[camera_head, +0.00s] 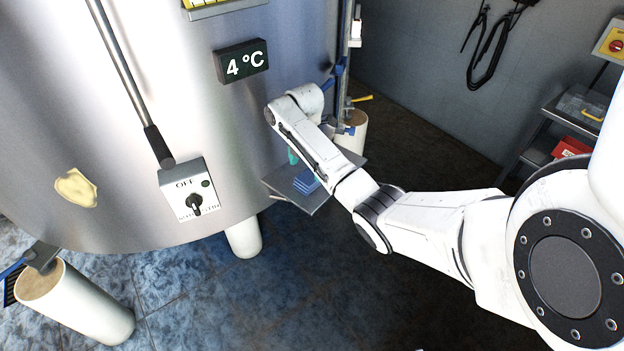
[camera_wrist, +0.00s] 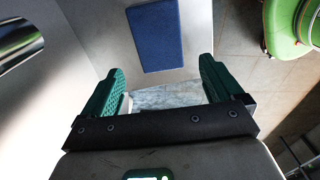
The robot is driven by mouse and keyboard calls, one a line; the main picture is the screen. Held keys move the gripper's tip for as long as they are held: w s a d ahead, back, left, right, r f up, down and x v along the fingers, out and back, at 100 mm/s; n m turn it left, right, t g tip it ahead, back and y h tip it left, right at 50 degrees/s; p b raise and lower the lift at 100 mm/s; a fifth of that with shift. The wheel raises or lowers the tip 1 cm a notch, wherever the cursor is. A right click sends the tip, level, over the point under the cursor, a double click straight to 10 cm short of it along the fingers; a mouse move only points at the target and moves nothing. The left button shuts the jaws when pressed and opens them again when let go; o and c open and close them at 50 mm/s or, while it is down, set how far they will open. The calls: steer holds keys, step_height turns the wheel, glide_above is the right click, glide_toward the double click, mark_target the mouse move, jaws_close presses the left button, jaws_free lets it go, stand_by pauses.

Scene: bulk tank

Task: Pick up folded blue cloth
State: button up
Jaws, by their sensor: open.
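The folded blue cloth (camera_head: 306,183) lies flat on a small grey shelf (camera_head: 312,203) at the side of the steel tank. In the wrist view the cloth (camera_wrist: 155,36) is a flat dark blue rectangle on a pale surface. My gripper (camera_wrist: 160,70) is open and empty, with its two green fingers apart. The cloth appears just beyond the fingertips, roughly centred between them and narrower than the gap. In the head view my arm hides part of the shelf, and only a bit of a green finger shows above the cloth.
The large steel tank (camera_head: 120,100) fills the left, with a switch box (camera_head: 190,190) and a 4 °C display (camera_head: 241,61). A shelf rack (camera_head: 545,130) stands at the right. A green object (camera_wrist: 284,25) shows at the wrist view's upper right. Dark floor lies open below my arm.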

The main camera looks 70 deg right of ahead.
mark_target(308, 177)
steer(key=shift+s+d+f, duration=0.1)
steer(key=shift+d+f, duration=0.05)
steer(key=shift+f, duration=1.35)
steer(key=shift+s+d+f, duration=0.1)
steer(key=shift+f, duration=1.35)
steer(key=shift+c, duration=0.2)
steer(key=c, duration=1)
steer(key=shift+r, duration=0.1)
